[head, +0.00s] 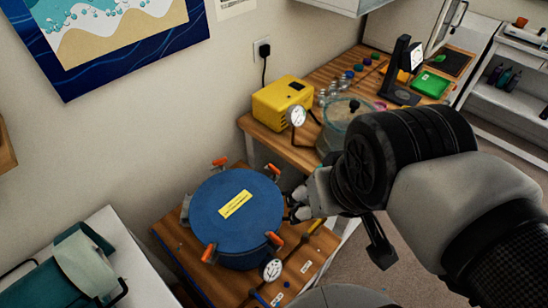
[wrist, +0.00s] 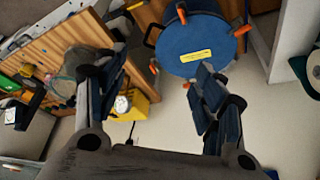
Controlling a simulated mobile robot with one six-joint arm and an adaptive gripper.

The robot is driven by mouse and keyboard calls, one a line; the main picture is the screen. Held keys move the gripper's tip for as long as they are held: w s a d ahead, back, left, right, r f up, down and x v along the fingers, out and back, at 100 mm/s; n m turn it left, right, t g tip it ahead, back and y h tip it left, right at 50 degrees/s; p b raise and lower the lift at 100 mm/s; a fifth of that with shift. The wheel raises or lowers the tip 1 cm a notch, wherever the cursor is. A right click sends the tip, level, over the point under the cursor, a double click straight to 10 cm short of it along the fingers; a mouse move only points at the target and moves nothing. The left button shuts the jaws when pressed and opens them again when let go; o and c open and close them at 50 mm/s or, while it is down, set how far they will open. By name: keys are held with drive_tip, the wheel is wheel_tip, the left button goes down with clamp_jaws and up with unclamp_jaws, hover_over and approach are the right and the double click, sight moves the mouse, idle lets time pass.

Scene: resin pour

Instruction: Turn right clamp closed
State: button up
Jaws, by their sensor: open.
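The blue round pot lid (head: 222,215) with a yellow label sits on a small wooden table. Orange clamp handles stand around its rim: back left (head: 220,162), back right (head: 273,170), front left (head: 208,253) and front right (head: 275,239). My gripper (head: 298,205) is at the lid's right side, between the two right-hand handles. In the wrist view my gripper (wrist: 156,72) is open and empty, with the blue lid (wrist: 195,40) beyond the fingers. An orange handle (wrist: 154,69) shows between the fingers. I cannot tell whether any finger touches a clamp.
A pressure gauge (head: 272,270) stands at the pot's front right. A yellow pump (head: 283,98) and a clear vessel (head: 345,110) are on the workbench behind. A white surface with a green item (head: 85,265) is at the left. Bare floor (head: 345,262) lies to the right.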

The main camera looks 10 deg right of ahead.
drive_tip(key=w+a, duration=0.1)
drive_tip(key=m+g, duration=0.4)
drive_tip(key=m, duration=0.7)
hover_over(274, 167)
wheel_tip(274, 167, down, 12)
drive_tip(key=f, duration=0.1)
wheel_tip(274, 167, down, 16)
drive_tip(key=b, duration=0.3)
drive_tip(key=shift+s+b, duration=0.1)
drive_tip(key=shift+b, duration=0.25)
drive_tip(key=shift+c, duration=0.3)
